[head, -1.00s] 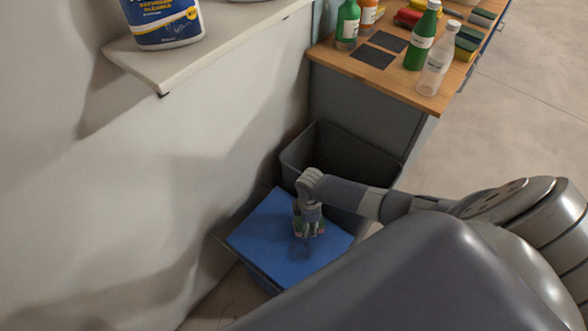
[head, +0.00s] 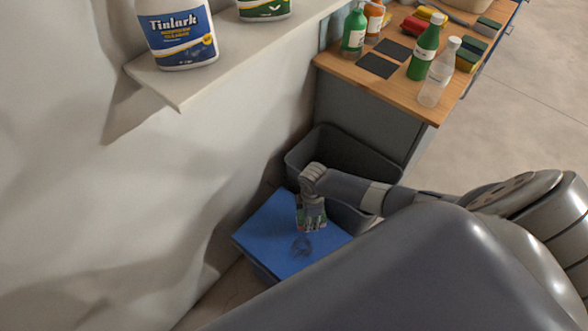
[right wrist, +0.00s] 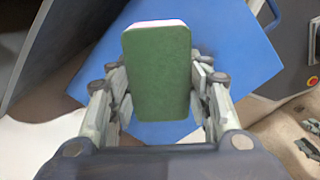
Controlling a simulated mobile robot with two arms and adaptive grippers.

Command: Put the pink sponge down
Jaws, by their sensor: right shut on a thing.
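My right gripper (head: 312,222) is shut on the pink sponge. In the right wrist view the sponge (right wrist: 157,75) shows a dark green face between the two fingers (right wrist: 160,90), with a thin pink edge at its far end. In the head view the fingers hide most of it; only small green bits show. The gripper points down over a flat blue surface (head: 270,228), which also shows behind the sponge in the right wrist view (right wrist: 240,50). A small dark shadow lies on the blue just below the gripper. I cannot tell the exact gap. My left gripper is not in view.
A dark open bin (head: 335,140) stands right behind the blue surface, against a wooden-topped counter (head: 400,95) with bottles and several sponges. A pale wall is at left, with a shelf (head: 190,93) holding cleaner bottles. The blue surface around the gripper is clear.

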